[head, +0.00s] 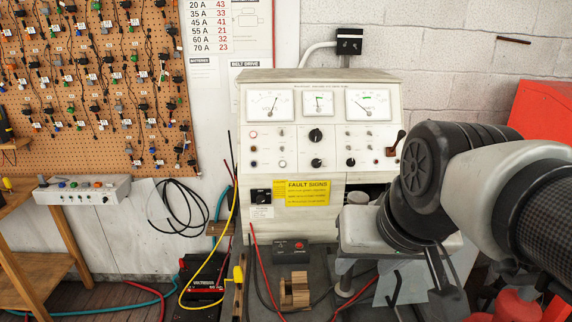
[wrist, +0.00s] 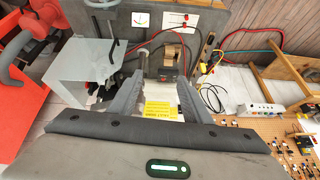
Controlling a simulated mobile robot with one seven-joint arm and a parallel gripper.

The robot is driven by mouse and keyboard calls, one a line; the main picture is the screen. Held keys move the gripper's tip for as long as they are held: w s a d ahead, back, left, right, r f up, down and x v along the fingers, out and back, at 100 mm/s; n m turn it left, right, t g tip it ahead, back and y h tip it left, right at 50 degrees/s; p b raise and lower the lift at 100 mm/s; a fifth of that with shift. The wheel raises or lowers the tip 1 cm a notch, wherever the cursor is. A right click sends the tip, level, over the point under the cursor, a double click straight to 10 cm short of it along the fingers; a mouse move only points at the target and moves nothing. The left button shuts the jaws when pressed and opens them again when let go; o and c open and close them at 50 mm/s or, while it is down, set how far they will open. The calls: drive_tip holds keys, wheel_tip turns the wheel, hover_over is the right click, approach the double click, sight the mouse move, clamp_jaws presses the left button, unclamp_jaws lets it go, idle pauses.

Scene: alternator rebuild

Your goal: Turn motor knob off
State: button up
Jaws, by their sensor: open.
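The pale test console (head: 330,105) stands against the wall with three gauges on its sloped face. A large black knob (head: 316,135) sits at the middle, with a smaller black knob (head: 316,163) below it. A black switch on a square plate (head: 261,196) is left of the yellow FAULT SIGNS label (head: 307,192). Labels are too small to tell which knob is the motor knob. My gripper (wrist: 160,92) is open and empty in the wrist view, fingers apart, with the yellow label (wrist: 160,110) showing between them. Its fingers cannot be made out clearly in the head view.
Cables and a small dark box with a red button (head: 290,246) lie in front. A red cabinet (head: 543,110) stands at right. A brown-handled lever (head: 395,140) sticks out from the console.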

drive_tip(key=w+r+m+t+y+b, duration=0.1)
drive_tip(key=w+m+b, duration=0.15)
drive_tip(key=w, duration=0.55)
drive_tip(key=w+r+m+y+b, duration=0.1)
drive_tip(key=w+r+m+b, duration=0.15)
drive_tip(key=w, duration=0.65)
drive_tip(key=m+t+y+b, duration=0.1)
drive_tip(key=m+t+b, duration=0.25)
drive_tip(key=b, duration=0.25)
approach(318, 162)
drive_tip(key=shift+m+g, duration=0.25)
drive_tip(key=shift+m, duration=0.2)
drive_tip(key=p+x, duration=0.1)
drive_tip(key=x, duration=0.7)
drive_tip(key=shift+w+a+f, duration=0.1)
drive_tip(key=shift+w+f, duration=0.05)
drive_tip(key=shift+w, duration=0.25)
drive_tip(key=shift+c, duration=0.4)
drive_tip(key=c, duration=0.9)
drive_tip(key=shift+p, duration=0.35)
drive_tip(key=shift+c, duration=0.2)
